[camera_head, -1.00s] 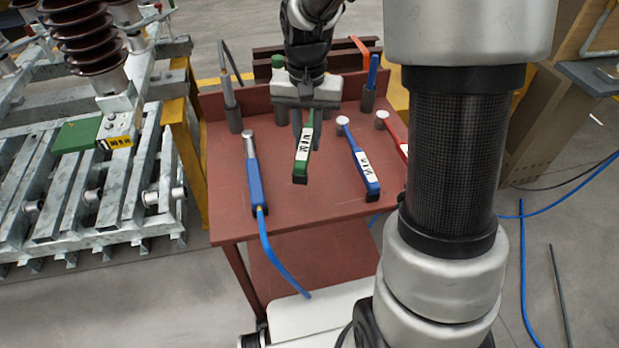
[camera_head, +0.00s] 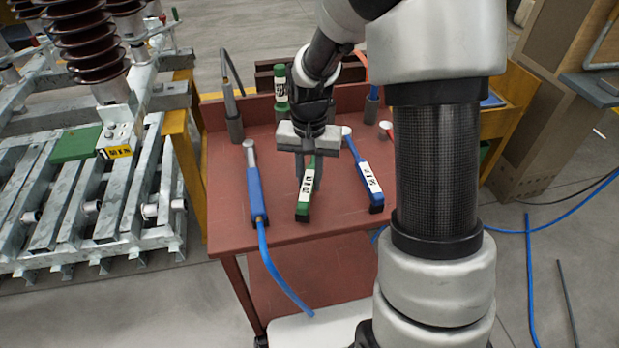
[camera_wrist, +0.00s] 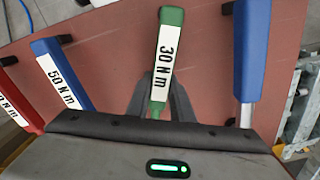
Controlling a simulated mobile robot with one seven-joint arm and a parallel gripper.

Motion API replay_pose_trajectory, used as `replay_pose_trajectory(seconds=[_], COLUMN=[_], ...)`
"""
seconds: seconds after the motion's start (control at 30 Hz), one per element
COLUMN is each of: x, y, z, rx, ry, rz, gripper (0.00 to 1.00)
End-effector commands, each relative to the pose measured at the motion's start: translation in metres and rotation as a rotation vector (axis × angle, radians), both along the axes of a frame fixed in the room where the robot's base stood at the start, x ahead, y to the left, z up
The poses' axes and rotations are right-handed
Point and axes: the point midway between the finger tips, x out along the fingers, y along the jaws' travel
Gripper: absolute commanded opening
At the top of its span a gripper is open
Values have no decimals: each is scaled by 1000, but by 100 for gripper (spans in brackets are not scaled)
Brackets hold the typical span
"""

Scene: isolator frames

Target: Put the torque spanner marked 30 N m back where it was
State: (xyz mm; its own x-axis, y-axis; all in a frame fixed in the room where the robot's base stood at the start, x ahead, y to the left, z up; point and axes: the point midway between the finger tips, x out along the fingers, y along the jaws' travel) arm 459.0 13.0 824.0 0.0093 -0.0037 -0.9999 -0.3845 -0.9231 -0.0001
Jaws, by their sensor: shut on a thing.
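The green torque spanner (camera_head: 306,190) shows its white label, which reads 30 N m in the wrist view (camera_wrist: 166,55). My gripper (camera_head: 307,172) is over the red table top (camera_head: 335,222), shut on this spanner near its inner end. In the wrist view my two fingers (camera_wrist: 160,100) stand on either side of its narrow part, and its head is hidden behind my gripper. The handle points to the table's front edge. The spanner is low at the table top; I cannot tell whether it touches. It lies between a blue tool with a hose and a blue spanner.
The blue spanner (camera_wrist: 62,75), marked 50 N m, and a red spanner (camera_wrist: 15,105) lie on one side. The blue hosed tool (camera_head: 256,190) lies on the other. Upright tools, one a green one (camera_head: 281,88), stand along the back edge. A metal frame (camera_head: 90,200) is left.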

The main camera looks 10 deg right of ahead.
Motion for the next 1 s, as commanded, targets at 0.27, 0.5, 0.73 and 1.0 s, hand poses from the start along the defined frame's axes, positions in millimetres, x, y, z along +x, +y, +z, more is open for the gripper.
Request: replay_pose_trajectory(seconds=[0.27, 0.5, 0.73, 1.0], x=[0, 0, 1, 0], y=[0, 0, 0, 0], z=[-3, -2, 20, 79], rx=[0, 0, 0, 0], ry=[0, 0, -2, -4], rz=[0, 0, 0, 0], gripper=[39, 39, 39, 39])
